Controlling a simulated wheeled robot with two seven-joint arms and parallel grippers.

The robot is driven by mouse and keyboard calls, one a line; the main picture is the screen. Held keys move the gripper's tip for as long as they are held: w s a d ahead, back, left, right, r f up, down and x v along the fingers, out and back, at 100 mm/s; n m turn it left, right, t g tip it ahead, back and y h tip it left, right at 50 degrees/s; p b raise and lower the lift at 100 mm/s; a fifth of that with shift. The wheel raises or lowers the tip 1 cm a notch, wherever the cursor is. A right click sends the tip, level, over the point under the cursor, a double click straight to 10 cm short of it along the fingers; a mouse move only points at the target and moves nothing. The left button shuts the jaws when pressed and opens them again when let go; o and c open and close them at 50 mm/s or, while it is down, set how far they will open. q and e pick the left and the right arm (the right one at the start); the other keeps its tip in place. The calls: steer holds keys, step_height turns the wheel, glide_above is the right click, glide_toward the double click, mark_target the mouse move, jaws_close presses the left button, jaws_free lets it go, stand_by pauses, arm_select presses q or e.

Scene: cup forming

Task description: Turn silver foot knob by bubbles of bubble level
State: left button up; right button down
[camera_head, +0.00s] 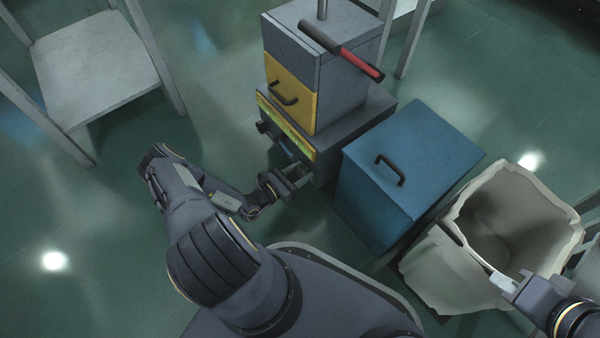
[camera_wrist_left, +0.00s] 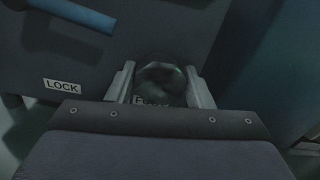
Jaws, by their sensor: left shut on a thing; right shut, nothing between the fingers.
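My left gripper (camera_head: 300,176) is at the low front of the grey machine (camera_head: 350,125). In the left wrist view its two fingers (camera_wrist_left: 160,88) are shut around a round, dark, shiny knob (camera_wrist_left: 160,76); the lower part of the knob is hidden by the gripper. In the head view the knob is hidden by the gripper. A yellow-green strip (camera_head: 286,126) runs along the machine's front edge; I cannot make out any bubble in it. My right gripper (camera_head: 506,284) is shut and empty at the lower right, over the pale bin's near edge.
A blue box (camera_head: 410,160) with a black handle stands right of the machine. The pale, ragged-edged bin (camera_head: 450,265) stands at the right. A yellow drawer front (camera_head: 290,90) and a red-and-black lever (camera_head: 345,52) are above. A LOCK label (camera_wrist_left: 62,86) sits left of the knob.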

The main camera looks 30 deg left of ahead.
arm_select(q)
steer(key=n, duration=0.4)
steer(key=shift+f+n, duration=0.1)
steer(key=shift+n, duration=0.2)
stand_by(0.3)
steer(key=o, duration=1)
steer(key=p+v, duration=0.2)
steer(key=v, duration=0.6)
